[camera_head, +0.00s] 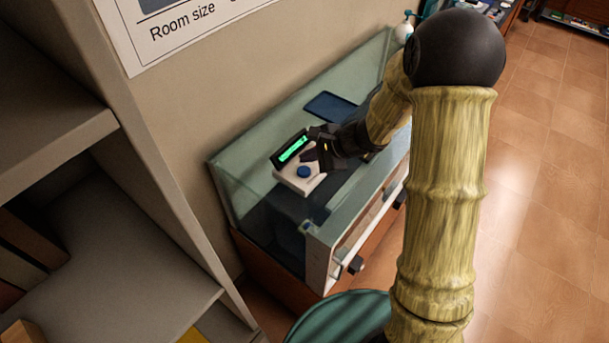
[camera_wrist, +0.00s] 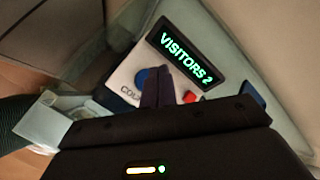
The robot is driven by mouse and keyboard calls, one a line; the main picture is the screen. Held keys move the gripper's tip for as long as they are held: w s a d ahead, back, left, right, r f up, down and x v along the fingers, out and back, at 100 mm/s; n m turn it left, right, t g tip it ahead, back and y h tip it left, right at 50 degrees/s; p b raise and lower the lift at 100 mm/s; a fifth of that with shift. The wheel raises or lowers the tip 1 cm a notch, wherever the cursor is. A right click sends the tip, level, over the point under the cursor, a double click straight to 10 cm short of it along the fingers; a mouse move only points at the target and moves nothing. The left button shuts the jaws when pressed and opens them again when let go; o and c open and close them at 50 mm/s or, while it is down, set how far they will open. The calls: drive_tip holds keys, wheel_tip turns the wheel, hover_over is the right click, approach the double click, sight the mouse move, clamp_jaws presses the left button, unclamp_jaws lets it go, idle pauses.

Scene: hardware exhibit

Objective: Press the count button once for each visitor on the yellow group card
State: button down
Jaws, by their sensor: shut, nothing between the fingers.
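The white counter device (camera_head: 289,177) sits on the glass display case, and also shows in the wrist view (camera_wrist: 122,77). Its green display (camera_wrist: 186,59) reads "VISITORS 2". The blue button (camera_head: 303,171) shows at the left in the wrist view (camera_wrist: 142,76), above partly hidden lettering that starts "CO". A red button (camera_wrist: 190,97) lies to the right of my fingers. My gripper (camera_wrist: 157,76) is shut and empty, its fingertips over the device between the two buttons, close to the blue one. I cannot tell whether they touch the device. I cannot make out a yellow group card.
The glass case (camera_head: 225,190) stands against the wall, with a dark blue tray-like item (camera_head: 330,106) behind the device. A shelf unit (camera_head: 130,170) fills the left. A small yellow patch (camera_head: 192,337) shows at the bottom edge. Tiled floor (camera_head: 545,190) is open at right.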

sight(299, 168)
drive_tip(key=shift+f+b, duration=0.65)
drive_tip(key=shift+f, duration=0.25)
drive_tip(key=shift+f+b, duration=0.85)
drive_tip(key=shift+b, duration=0.4)
idle(2.1)
drive_tip(key=shift+r, duration=0.1)
drive_tip(key=shift+r+p, duration=0.5)
drive_tip(key=shift+r, duration=0.3)
drive_tip(key=shift+r+p, duration=1.75)
drive_tip(key=shift+r, duration=0.8)
idle(0.3)
